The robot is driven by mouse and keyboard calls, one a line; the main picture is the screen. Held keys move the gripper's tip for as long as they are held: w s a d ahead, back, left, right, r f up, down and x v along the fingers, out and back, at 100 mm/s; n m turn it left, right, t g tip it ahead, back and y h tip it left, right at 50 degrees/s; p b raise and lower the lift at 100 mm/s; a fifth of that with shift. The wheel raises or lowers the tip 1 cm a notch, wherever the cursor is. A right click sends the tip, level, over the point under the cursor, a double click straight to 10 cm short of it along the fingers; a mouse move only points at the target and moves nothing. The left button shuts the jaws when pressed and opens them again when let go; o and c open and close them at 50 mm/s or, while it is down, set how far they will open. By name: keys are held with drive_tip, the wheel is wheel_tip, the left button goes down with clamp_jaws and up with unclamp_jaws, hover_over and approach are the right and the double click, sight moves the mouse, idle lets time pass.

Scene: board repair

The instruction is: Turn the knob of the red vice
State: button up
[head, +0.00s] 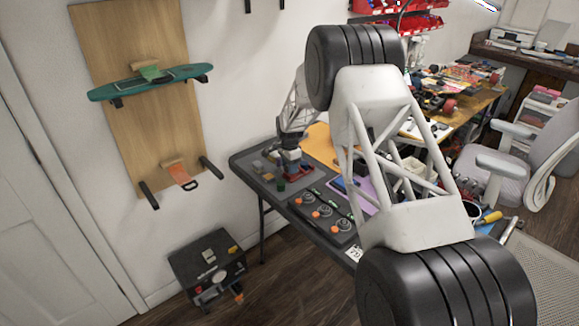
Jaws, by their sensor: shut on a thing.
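The red vice (300,173) is small in the head view. It sits on a grey mat near the far left part of the dark folding table. My gripper (291,164) points down at it from above, and its tips are at the vice. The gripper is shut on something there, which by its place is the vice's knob. The knob itself is hidden by the gripper and too small to make out.
A small green container (281,186) stands just left of the vice. A dark tray (345,238) with several round parts and orange pieces lies nearer. An orange mat (319,146) lies behind. A black toolbox (208,262) is on the floor at left. My own arm hides much of the table's right side.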

drive_tip(key=o, duration=0.9)
drive_tip(key=shift+r, duration=0.15)
drive_tip(key=shift+r, duration=3.8)
drive_tip(key=shift+r, duration=0.1)
